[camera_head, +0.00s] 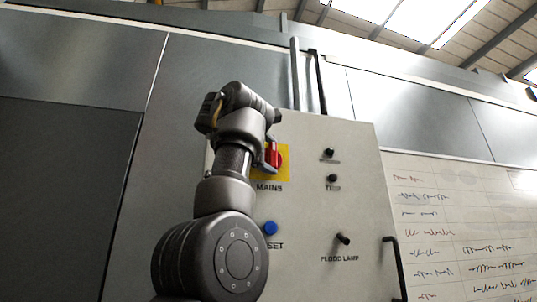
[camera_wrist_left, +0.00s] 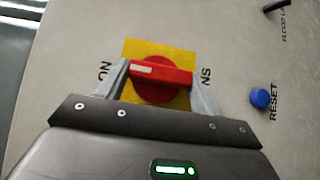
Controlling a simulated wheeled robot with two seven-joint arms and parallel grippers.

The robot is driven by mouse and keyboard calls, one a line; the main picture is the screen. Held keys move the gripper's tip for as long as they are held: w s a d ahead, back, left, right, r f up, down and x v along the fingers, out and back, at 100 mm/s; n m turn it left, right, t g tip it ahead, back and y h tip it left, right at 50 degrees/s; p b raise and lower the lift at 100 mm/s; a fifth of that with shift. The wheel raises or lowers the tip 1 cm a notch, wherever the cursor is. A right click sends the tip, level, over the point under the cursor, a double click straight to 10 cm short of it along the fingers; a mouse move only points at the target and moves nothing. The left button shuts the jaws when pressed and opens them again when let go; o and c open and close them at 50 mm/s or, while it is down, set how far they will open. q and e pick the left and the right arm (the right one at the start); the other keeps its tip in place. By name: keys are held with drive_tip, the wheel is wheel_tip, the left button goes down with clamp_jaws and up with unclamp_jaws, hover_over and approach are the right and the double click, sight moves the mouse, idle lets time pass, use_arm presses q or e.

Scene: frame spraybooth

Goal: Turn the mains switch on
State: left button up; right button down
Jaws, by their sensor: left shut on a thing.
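The mains switch (camera_head: 275,158) is a red rotary knob on a yellow square plate, above the label MAINS on a light grey control panel (camera_head: 300,210). In the left wrist view the red switch (camera_wrist_left: 160,78) shows from close up, its raised bar running across the picture with a white mark at its left end. My left gripper (camera_wrist_left: 160,80) is shut on this bar, one finger at each end. In the head view the left gripper (camera_head: 271,156) is at the knob, and my arm hides part of the plate. My right gripper is not in view.
A blue RESET button (camera_head: 270,228) sits below the switch. Black knobs, including TEMP (camera_head: 333,178) and FLOOD LAMP (camera_head: 343,239), are to the right. A dark handle (camera_head: 397,268) stands at the panel's right edge, beside a white written chart (camera_head: 460,220).

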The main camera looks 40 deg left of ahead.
use_arm(q)
drive_tip(key=o, duration=1)
drive_tip(key=shift+w, duration=0.1)
drive_tip(key=shift+s+f+b, duration=0.1)
drive_tip(key=shift+s+b, duration=0.3)
drive_tip(key=shift+s, duration=0.1)
drive_tip(key=shift+s+d+b, duration=0.3)
drive_tip(key=shift+s+b, duration=0.3)
drive_tip(key=shift+s, duration=1)
drive_tip(key=shift+s+d+b, duration=0.35)
drive_tip(key=shift+s+b, duration=0.3)
drive_tip(key=shift+s, duration=1)
drive_tip(key=shift+s+d+b, duration=0.3)
drive_tip(key=shift+s+b, duration=0.3)
drive_tip(key=shift+s, duration=1)
